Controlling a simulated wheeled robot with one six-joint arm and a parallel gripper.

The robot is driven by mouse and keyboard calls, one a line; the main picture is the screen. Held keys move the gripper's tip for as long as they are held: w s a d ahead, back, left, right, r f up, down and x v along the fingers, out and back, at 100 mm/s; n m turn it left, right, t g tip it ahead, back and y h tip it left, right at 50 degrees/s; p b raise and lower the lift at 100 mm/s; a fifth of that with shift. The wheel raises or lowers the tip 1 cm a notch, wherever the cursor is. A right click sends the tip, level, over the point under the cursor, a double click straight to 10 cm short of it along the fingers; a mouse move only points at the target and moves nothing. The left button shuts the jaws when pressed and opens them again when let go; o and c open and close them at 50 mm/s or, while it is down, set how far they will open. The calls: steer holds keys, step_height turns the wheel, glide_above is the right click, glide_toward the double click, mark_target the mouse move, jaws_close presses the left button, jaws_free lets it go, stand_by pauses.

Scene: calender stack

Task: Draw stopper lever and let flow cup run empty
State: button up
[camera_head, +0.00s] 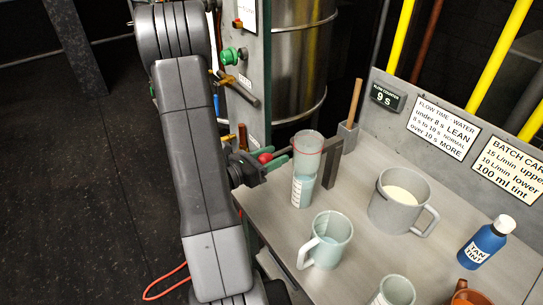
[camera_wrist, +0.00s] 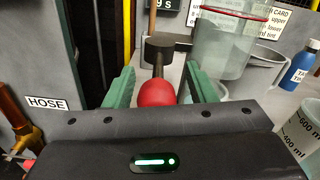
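The flow cup (camera_head: 308,143), clear with a red line near its rim, sits on a dark bracket (camera_head: 333,163); it also shows in the wrist view (camera_wrist: 226,45). Below it stands a clear graduated vessel (camera_head: 302,190) with bluish liquid. The stopper lever's red knob (camera_wrist: 157,92) lies between the green fingers of my gripper (camera_wrist: 160,84), with a dark stem behind it. A narrow gap seems to show on each side, so the fingers look open around it. In the head view the knob (camera_head: 265,158) is beside my gripper (camera_head: 278,157). The cup's outlet is hidden.
On the bench are a jug of water (camera_head: 326,240), a grey pot with pale liquid (camera_head: 400,200), a blue tint bottle (camera_head: 486,242), another clear vessel (camera_head: 394,291) and a brown vessel (camera_head: 466,294). The counter (camera_head: 385,97) reads 9 s. A grey post (camera_head: 256,80) stands behind my arm.

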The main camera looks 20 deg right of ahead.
steer(key=shift+a, duration=0.1)
steer(key=v, duration=1.3)
steer(key=shift+a, duration=0.3)
steer(key=shift+s, duration=0.15)
steer(key=shift+d, duration=0.15)
stand_by(0.4)
steer(key=shift+x, duration=6.05)
